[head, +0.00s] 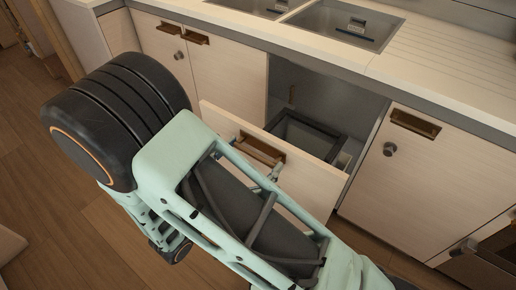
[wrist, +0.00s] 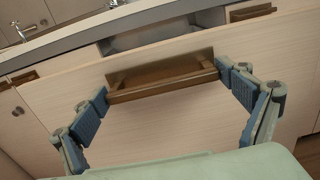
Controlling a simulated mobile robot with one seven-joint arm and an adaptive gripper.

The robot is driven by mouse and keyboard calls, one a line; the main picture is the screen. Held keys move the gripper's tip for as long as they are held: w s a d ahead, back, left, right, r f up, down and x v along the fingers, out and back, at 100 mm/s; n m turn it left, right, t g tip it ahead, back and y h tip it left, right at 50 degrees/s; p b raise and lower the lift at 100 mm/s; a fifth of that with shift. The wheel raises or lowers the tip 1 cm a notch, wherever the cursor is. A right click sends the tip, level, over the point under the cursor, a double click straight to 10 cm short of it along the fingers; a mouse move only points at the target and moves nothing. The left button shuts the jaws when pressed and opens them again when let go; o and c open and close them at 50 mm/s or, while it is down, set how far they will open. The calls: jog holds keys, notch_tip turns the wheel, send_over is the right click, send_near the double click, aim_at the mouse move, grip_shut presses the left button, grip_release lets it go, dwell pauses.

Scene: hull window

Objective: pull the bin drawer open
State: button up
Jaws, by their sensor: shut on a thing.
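The bin drawer's pale wood front (head: 222,121) stands out from the cabinet row in the head view, so the drawer is partly open. A dark bin (head: 312,136) shows inside behind the front. The brown handle (head: 262,150) is on the front's upper part. It also shows large in the wrist view (wrist: 160,80). My gripper (wrist: 163,82) is shut on the handle, with one blue-padded finger at each end of it. In the head view my arm hides the lower drawer front and most of the gripper.
A closed cabinet door (head: 428,180) with a brown handle and round knob is right of the drawer. Another closed door (head: 225,80) is to the left. The counter (head: 400,75) with sinks runs above. Wood floor (head: 40,215) is open at left.

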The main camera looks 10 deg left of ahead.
jog(key=shift+f, duration=0.1)
jog(key=o, duration=1.4)
jog(key=v, duration=1.2)
